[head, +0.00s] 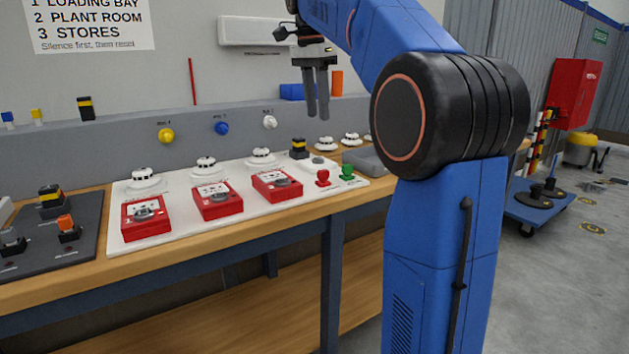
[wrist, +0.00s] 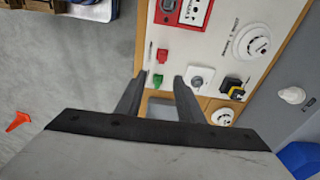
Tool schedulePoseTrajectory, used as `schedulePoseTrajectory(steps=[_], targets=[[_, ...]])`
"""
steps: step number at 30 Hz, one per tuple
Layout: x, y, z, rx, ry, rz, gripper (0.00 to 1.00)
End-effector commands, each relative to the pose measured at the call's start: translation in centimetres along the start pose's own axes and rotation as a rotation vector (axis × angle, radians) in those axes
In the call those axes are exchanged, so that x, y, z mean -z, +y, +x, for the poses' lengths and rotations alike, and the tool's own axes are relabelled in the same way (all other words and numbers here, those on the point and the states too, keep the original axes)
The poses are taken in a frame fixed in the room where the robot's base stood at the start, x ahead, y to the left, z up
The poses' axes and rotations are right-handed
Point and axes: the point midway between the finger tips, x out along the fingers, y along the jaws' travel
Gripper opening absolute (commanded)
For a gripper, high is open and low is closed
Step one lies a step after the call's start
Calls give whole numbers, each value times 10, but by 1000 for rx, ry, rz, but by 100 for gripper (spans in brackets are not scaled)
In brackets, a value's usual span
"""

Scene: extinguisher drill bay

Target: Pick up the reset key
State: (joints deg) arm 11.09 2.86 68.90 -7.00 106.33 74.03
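One is red (head: 323,177) and one is green (head: 347,172). I cannot read a label that says which is the reset key. In the wrist view the red piece (wrist: 162,55) lies just beyond the fingertips and the green piece (wrist: 157,80) appears between them. My gripper (head: 317,116) points down above the board's right part, with its fingers apart and nothing held. The wrist view also shows my gripper (wrist: 160,77) with a clear gap.
Three red call-point boxes (head: 218,200) and white round detectors (head: 206,166) stand on the board. A black-and-yellow block (head: 299,148) and a grey tray (head: 368,161) are near the two pieces. A grey ledge (head: 110,145) runs behind. The wooden bench edge (head: 260,237) is in front.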

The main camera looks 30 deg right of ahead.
Motion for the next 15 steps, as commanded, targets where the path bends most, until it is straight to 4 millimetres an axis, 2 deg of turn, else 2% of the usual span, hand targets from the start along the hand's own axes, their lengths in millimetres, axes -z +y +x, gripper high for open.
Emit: schedulePoseTrajectory(steps=[5,15], targets=[[2,-2,10,-7,0,18,34],[2,-1,69,-7,-1,15,34]])
